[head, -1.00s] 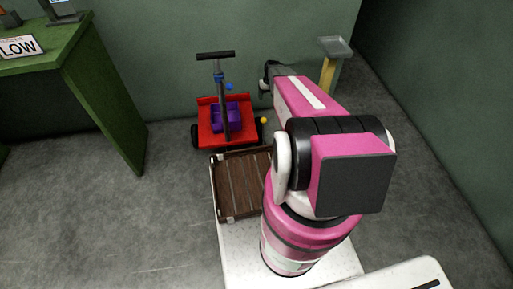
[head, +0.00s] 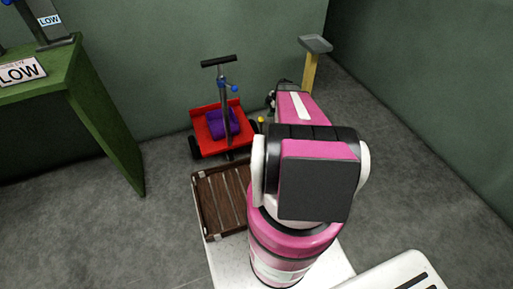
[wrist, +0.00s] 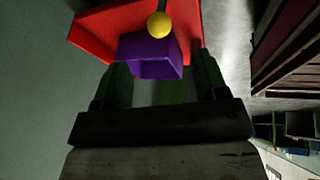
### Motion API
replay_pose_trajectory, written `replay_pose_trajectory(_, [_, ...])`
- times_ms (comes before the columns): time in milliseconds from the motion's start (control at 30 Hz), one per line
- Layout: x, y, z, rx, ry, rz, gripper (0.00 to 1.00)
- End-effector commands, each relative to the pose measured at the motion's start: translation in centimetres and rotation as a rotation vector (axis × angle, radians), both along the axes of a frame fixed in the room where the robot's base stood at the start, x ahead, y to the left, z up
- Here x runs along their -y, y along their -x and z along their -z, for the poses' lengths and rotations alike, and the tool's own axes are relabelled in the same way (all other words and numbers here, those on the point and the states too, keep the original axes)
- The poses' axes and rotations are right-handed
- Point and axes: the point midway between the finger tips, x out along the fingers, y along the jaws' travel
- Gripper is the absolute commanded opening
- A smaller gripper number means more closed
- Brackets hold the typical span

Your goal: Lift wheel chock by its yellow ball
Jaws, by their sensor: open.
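The yellow ball (head: 261,120) shows small in the head view, at the right side of the red cart, just left of my arm. In the wrist view the yellow ball (wrist: 158,24) is near the top centre, beyond my fingertips, with a short dark stem at its upper edge. The wheel chock itself cannot be made out in either view. My gripper (wrist: 162,80) is open and empty, with its two dark green fingers apart. The ball is not between the fingers. In the head view my gripper is mostly hidden behind my arm.
The red cart (head: 207,146) with a purple box (head: 213,125) and a tall black handle (head: 219,61) stands by the wall. A brown slatted tray (head: 222,199) is in front. A yellow post (head: 310,72) stands behind my arm. A green table (head: 75,85) is at left.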

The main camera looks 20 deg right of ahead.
Motion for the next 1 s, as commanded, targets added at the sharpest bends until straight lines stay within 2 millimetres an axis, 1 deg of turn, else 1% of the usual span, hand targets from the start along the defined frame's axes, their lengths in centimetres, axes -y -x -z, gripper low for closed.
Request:
replay_pose_trajectory(167, [-0.4, -0.4, 1.3, 0.003, 0.001, -0.008, 0.67])
replay_pose_trajectory(400, [-1.6, -1.2, 4.5, 0.002, 0.001, -0.008, 0.67])
replay_pose_trajectory(667, [-2.2, -1.7, 6.0, 0.003, 0.001, -0.007, 0.67])
replay_pose_trajectory(900, [-3.4, -2.6, 9.0, 0.002, 0.001, -0.007, 0.67])
replay_pose_trajectory(1000, [-3.6, -2.8, 9.7, 0.003, 0.002, -0.006, 0.67])
